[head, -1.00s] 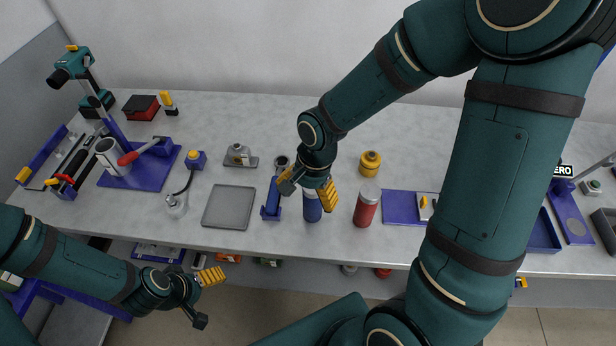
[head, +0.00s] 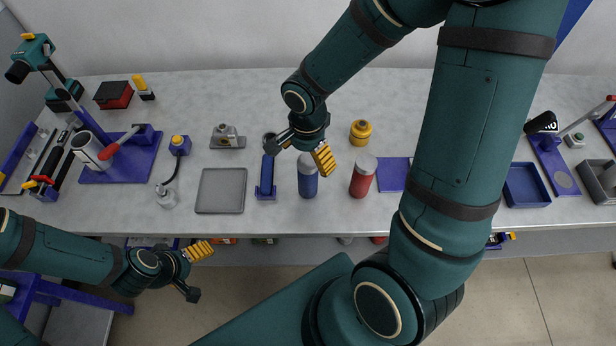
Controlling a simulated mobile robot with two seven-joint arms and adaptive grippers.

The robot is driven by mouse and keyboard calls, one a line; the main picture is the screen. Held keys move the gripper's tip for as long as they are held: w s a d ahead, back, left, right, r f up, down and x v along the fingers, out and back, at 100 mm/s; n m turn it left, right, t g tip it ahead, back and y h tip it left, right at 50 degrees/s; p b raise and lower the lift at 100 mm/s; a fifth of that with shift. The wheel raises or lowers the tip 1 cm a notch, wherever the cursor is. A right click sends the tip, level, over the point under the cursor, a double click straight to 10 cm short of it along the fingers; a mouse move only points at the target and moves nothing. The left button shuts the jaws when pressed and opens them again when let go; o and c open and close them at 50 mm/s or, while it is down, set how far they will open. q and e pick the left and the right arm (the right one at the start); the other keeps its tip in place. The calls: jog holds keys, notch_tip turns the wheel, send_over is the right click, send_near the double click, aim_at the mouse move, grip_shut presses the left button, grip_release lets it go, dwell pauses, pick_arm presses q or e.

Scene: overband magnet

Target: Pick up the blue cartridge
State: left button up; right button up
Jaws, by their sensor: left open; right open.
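The blue cartridge (head: 308,183) stands upright on the grey bench, with a pale top. My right gripper (head: 300,156) is open, with one dark finger to the left and one yellow-padded finger to the right. In the picture it lies just above the cartridge and overlaps its top; whether it touches cannot be told. My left gripper (head: 202,270) is open and empty, low in front of the bench edge.
A red cartridge (head: 361,180) stands close to the right of the blue one. A blue holder (head: 266,178) is close to its left, then a grey tray (head: 221,190). A yellow container (head: 360,132) stands behind. The bench (head: 330,218) is clear in front.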

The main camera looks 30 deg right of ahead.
aim_at(308, 162)
jog(key=f, duration=0.5)
jog(key=shift+w+d+b, duration=0.15)
jog(key=shift+d+b, duration=0.05)
jog(key=shift+b, duration=0.15)
jog(key=c, duration=1.4)
